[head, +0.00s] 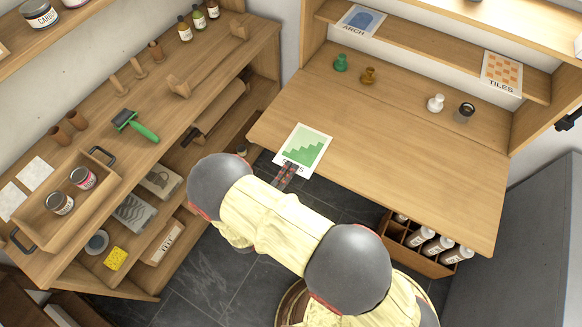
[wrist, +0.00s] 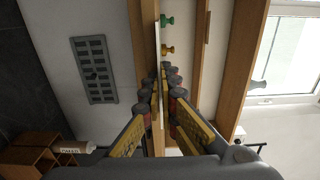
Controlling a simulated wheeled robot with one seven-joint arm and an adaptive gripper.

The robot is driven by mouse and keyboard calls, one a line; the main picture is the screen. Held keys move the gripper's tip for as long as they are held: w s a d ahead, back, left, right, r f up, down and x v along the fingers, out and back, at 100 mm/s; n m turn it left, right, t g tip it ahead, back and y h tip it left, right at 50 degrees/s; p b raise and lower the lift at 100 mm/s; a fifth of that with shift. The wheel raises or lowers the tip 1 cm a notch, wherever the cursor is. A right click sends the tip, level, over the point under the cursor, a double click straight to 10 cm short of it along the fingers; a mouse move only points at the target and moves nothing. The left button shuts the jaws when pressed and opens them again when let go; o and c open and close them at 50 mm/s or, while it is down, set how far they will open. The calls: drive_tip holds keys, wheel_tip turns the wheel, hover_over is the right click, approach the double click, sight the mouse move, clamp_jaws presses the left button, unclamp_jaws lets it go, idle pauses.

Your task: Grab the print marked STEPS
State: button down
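The print marked STEPS (head: 305,148) is a white sheet with a green stair shape. In the head view it is at the left front corner of the desk top, partly past its edge. My gripper (head: 287,174) is at its lower edge, and the fingers cover part of the lettering. In the wrist view the print (wrist: 157,50) shows edge-on as a thin pale strip between the two fingers of my gripper (wrist: 161,95). The fingers are closed on it from both sides. Whether the print touches the desk is hard to tell.
The ARCH print (head: 362,21) and the TILES print (head: 501,73) stand on the shelf above the desk (head: 400,135). Green, brass, white and dark knobs stand at the desk's back. A bottle crate (head: 415,262) is below right. A cluttered workbench (head: 210,110) is at left.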

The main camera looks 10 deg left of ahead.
drive_tip(key=shift+r, duration=0.1)
wheel_tip(320, 180, up, 2)
drive_tip(key=shift+r+p, duration=0.15)
drive_tip(key=shift+p, duration=0.9)
drive_tip(key=s+a+r+p, duration=0.2)
drive_tip(key=s, duration=0.4)
drive_tip(key=s+a+r+p, duration=0.3)
drive_tip(key=s, duration=0.4)
drive_tip(key=shift+a, duration=0.2)
